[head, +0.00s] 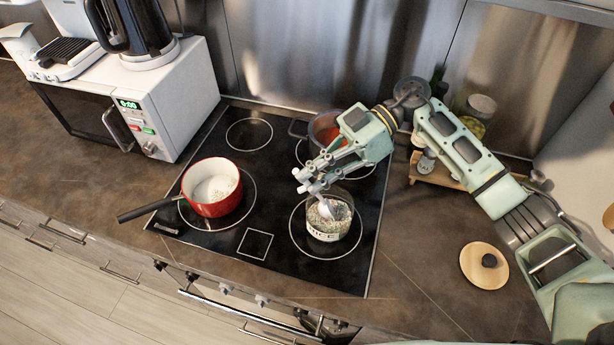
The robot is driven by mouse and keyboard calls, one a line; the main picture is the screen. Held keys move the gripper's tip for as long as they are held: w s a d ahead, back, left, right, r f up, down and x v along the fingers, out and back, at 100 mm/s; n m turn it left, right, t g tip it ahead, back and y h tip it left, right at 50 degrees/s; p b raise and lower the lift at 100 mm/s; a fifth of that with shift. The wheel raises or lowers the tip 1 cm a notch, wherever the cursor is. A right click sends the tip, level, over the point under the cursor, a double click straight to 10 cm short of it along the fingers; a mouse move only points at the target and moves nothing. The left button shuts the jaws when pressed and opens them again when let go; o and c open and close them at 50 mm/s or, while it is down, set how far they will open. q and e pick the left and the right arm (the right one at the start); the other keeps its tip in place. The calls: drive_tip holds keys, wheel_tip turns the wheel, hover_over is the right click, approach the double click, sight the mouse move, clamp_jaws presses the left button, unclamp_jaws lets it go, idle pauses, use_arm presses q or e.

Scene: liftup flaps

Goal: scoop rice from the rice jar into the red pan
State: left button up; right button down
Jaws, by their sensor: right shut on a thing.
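The red pan (212,189) sits on the left side of the cooktop, its dark handle pointing left. Some white rice (212,186) lies inside it. The rice jar (328,222), a clear jar with a RICE label and rice in it, stands on the front right burner with its top open. My right gripper (309,184) is above the jar, shut on a light-coloured scoop (340,208) that reaches down into the jar. How much rice the scoop holds is hard to tell. My left gripper is not in view.
A pot with orange-red contents (325,131) stands on the back right burner, behind my right gripper. A round wooden lid (484,265) lies on the counter at right. A white microwave (180,110) with a kettle on top stands at left. The cooktop between pan and jar is clear.

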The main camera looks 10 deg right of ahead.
drive_tip(key=f+b, duration=0.1)
drive_tip(key=b, duration=0.1)
drive_tip(key=d+f+y+b, duration=0.1)
drive_tip(key=f+b, duration=0.1)
drive_tip(key=shift+w+d+f, duration=0.1)
drive_tip(key=shift+d, duration=0.05)
drive_tip(key=shift+a+h+p, duration=0.35)
drive_tip(key=shift+h+p, duration=0.15)
drive_tip(key=shift+p, duration=0.15)
drive_tip(key=a+f+t+h, duration=0.1)
drive_tip(key=a+f+h, duration=0.2)
drive_tip(key=a+h, duration=0.15)
drive_tip(key=s+a+r+m+t+h+p, duration=0.1)
drive_tip(key=a+r+h+p, duration=0.5)
drive_tip(key=p, duration=0.7)
drive_tip(key=shift+s+a+r+m+h, duration=0.3)
drive_tip(key=shift+a+r+m+h, duration=0.15)
drive_tip(key=shift+h, duration=0.8)
